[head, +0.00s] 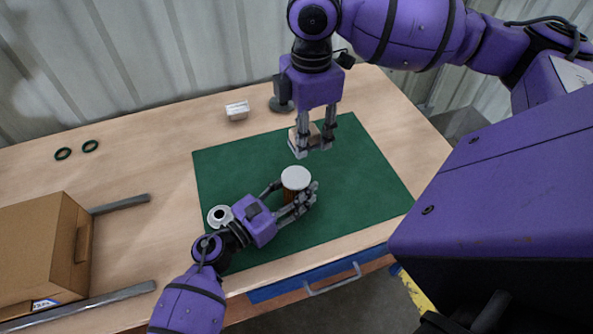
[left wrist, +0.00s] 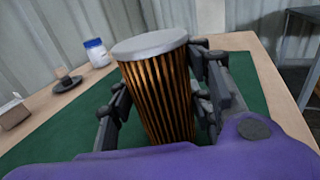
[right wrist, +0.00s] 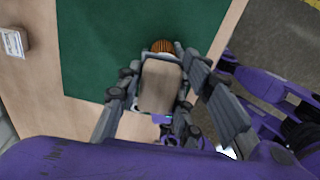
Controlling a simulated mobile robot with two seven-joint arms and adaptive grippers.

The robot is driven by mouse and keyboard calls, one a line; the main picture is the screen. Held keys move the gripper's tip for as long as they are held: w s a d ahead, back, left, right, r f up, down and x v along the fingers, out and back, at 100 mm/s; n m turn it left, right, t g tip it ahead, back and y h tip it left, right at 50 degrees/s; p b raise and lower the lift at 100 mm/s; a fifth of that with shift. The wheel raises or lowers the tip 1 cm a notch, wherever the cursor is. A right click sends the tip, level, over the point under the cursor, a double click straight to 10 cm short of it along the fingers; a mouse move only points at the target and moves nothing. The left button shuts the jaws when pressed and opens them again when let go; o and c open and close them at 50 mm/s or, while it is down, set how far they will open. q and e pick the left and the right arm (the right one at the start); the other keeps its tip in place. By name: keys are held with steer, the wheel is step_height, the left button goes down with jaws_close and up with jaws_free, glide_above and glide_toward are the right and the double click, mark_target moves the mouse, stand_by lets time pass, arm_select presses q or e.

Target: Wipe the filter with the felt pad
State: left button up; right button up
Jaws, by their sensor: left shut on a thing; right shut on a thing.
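The filter (head: 296,179) has a white end cap and orange-brown pleats with dark gaps. It stands upright over the green mat (head: 225,165), and its pleats fill the middle of the left wrist view (left wrist: 158,100). My left gripper (head: 296,197) is shut around its side. My right gripper (head: 314,148) is shut on the felt pad (head: 303,135), a beige block, above the mat and behind the filter. The pad also shows between the fingers in the right wrist view (right wrist: 160,84), with part of the filter (right wrist: 163,46) beyond it. Pad and filter look apart in the head view.
A cardboard box (head: 40,240) stands at the left between grey rails. Two dark green rings (head: 63,153) lie behind it. A white box (head: 237,110) and a dark round dish (head: 281,105) are at the back. A white round part (head: 219,215) sits near my left wrist. The mat's right side is clear.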

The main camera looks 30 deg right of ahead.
arm_select(q)
steer(key=o, duration=1.3)
steer(key=shift+c, duration=0.2)
steer(key=a, duration=0.4)
steer(key=s+a, duration=0.1)
steer(key=a, duration=0.3)
steer(key=s+a, duration=0.1)
steer(key=a, duration=0.3)
steer(key=shift+d, duration=0.1)
